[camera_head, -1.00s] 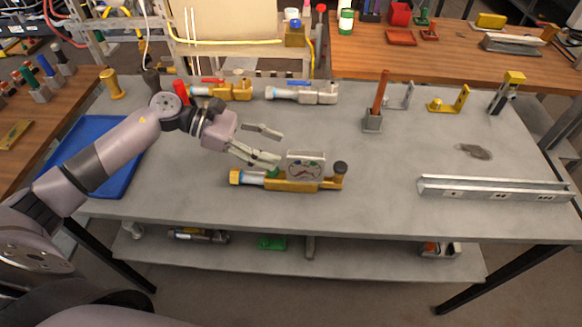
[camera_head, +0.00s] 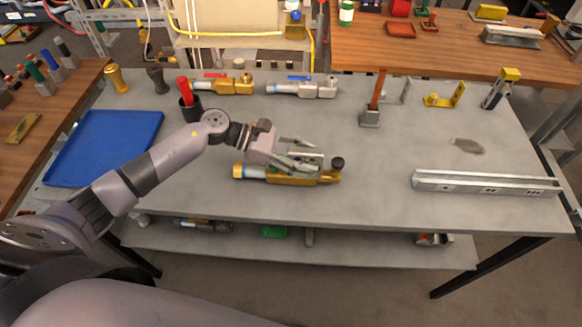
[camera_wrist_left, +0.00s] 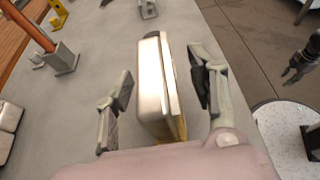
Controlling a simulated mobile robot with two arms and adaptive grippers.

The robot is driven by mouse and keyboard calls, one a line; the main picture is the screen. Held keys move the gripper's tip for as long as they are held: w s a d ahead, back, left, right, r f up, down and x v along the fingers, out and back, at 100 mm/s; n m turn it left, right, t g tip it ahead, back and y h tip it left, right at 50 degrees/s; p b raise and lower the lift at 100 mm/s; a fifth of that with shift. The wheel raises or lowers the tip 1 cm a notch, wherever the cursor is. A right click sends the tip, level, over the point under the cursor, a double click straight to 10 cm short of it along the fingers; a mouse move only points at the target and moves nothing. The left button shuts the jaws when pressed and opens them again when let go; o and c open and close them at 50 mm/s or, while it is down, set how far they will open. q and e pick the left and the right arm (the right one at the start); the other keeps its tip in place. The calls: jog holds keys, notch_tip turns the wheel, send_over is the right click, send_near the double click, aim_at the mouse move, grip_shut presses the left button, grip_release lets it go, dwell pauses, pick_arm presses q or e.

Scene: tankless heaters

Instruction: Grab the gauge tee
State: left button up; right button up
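The gauge tee (camera_head: 290,177) lies on the grey workbench near its front edge. It is a brass body with a blue-and-brass end at left and a dark cap at right. My left gripper (camera_head: 312,156) is over its middle, hiding most of the boxy gauge. In the left wrist view the pale gauge housing (camera_wrist_left: 153,85) stands between the fingers of my left gripper (camera_wrist_left: 162,75). The fingers are open, with a visible gap on each side. My right gripper (camera_wrist_left: 292,72) shows small at the right edge of the left wrist view, over the floor, its fingers seemingly apart.
Two valve assemblies, one brass (camera_head: 228,85) and one silver (camera_head: 305,88), lie behind. A blue tray (camera_head: 105,148) is at left. A metal channel (camera_head: 485,183) and a holder with an orange rod (camera_head: 371,115) are at right. The bench between is clear.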

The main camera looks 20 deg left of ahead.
pick_arm(q)
grip_shut()
dwell(0.5)
dwell(0.3)
jog(key=shift+w+r, duration=0.1)
jog(key=shift+r, duration=0.05)
